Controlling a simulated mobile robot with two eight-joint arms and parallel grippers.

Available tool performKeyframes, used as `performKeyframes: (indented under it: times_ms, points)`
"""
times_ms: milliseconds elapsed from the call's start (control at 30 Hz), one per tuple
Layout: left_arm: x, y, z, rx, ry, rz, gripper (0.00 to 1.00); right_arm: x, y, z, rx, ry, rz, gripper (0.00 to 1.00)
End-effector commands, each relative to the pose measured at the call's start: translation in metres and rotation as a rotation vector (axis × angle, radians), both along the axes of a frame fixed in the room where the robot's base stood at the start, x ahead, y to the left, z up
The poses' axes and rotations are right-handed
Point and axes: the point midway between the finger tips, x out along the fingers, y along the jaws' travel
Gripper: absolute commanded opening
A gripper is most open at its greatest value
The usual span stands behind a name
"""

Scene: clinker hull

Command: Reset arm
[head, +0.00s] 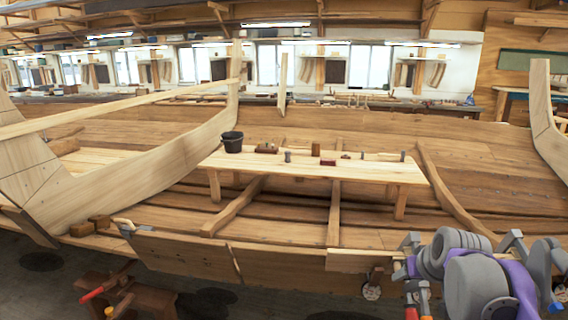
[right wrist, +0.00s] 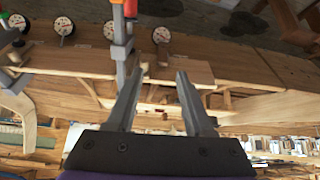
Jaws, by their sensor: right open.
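My right arm (head: 470,275) reaches in at the lower right of the head view, over the near edge of the hull. Its forearm and wrist hide most of the hand there. In the right wrist view my right gripper (right wrist: 160,74) is open, with nothing between its two grey fingers. A clamp (right wrist: 121,52) with red and orange handles stands close to one finger in that view; whether they touch I cannot tell. Its handles also show beside my arm in the head view. My left gripper is not in view.
The wooden hull (head: 180,252) fills the middle, with upright frames at both sides. A bench (head: 300,172) across it holds a black bucket (head: 232,141) and several small tools. Round white dials (right wrist: 62,26) line the plank.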

Motion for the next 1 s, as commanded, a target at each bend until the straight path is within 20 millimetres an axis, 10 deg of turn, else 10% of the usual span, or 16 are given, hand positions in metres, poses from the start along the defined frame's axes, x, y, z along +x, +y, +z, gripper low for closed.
performKeyframes:
  times_ms: [200, 500, 1000]
  points:
    - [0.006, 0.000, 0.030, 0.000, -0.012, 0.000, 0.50, -0.112, 0.075, -0.059, 0.020, 0.083, 0.058, 0.52]
    - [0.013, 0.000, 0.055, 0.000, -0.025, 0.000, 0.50, -0.232, 0.116, -0.146, 0.019, 0.163, 0.095, 0.52]
    - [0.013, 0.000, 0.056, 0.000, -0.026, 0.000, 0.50, -0.252, 0.119, -0.164, 0.015, 0.176, 0.096, 0.52]
